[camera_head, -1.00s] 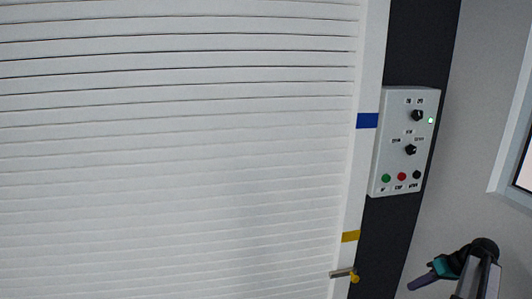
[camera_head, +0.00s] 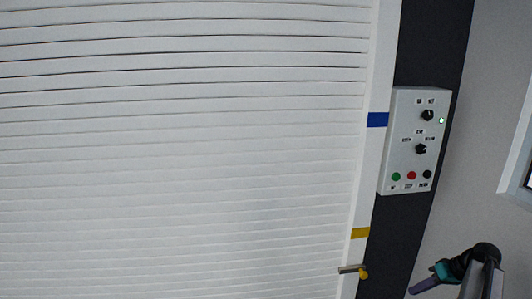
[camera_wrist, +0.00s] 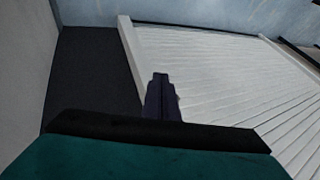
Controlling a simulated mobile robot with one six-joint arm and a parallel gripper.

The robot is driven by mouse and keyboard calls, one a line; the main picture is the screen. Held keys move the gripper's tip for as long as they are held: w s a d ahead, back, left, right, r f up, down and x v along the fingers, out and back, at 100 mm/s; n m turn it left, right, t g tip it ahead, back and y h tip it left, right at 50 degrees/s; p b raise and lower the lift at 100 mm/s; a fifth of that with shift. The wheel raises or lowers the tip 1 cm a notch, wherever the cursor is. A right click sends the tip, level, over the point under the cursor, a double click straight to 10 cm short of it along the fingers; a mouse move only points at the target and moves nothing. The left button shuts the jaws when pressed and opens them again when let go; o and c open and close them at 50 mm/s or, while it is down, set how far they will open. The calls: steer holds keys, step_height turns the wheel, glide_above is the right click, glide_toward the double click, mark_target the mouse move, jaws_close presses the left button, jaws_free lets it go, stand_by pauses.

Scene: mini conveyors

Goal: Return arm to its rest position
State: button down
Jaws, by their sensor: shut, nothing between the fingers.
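My gripper (camera_head: 424,286) shows at the lower right of the head view, at the end of my arm, below the control panel and apart from it. In the wrist view my gripper (camera_wrist: 161,98) points forward with its dark fingers together and nothing between them. The arm is bent at the lower right corner of the head view, and its lower part is cut off by the frame edge.
A white slatted shutter (camera_head: 180,150) fills the left and middle. A control panel (camera_head: 414,142) with knobs and buttons hangs on the dark strip. Blue tape (camera_head: 377,120), yellow tape (camera_head: 360,233) and a small handle (camera_head: 353,269) mark the frame. A window (camera_head: 517,190) is at right.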

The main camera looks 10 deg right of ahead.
steer(key=w+a+f+n+g+y, duration=0.1)
steer(key=w+a+f, duration=0.1)
steer(key=a+f, duration=0.5)
steer(key=w+a+f+n+g+y, duration=0.1)
steer(key=a+f+g, duration=0.15)
steer(key=a, duration=0.75)
steer(key=w+a+f+n+g, duration=0.1)
steer(key=w+a+f, duration=0.1)
steer(key=a+f, duration=0.55)
steer(key=s+a+f+n+g, duration=0.1)
steer(key=s+a+f, duration=0.2)
steer(key=a, duration=0.3)
steer(key=s+a+f+g, duration=0.1)
steer(key=s+a+f, duration=0.15)
steer(key=a, duration=0.25)
steer(key=s+a+f+n+g, duration=0.1)
steer(key=s+a+f+g, duration=0.1)
steer(key=s+a+f, duration=0.3)
steer(key=s+a+f+g+h, duration=0.1)
steer(key=s+a+f+h, duration=0.1)
steer(key=s+a+f, duration=0.4)
steer(key=s+a+f+g+h, duration=0.2)
steer(key=s+a, duration=0.2)
steer(key=s, duration=0.4)
steer(key=s+d+f+m+h, duration=0.2)
steer(key=s+d+m, duration=0.2)
steer(key=shift+s+d+t+h, duration=0.2)
steer(key=shift+s+t+h, duration=0.05)
steer(key=shift+t+h, duration=0.2)
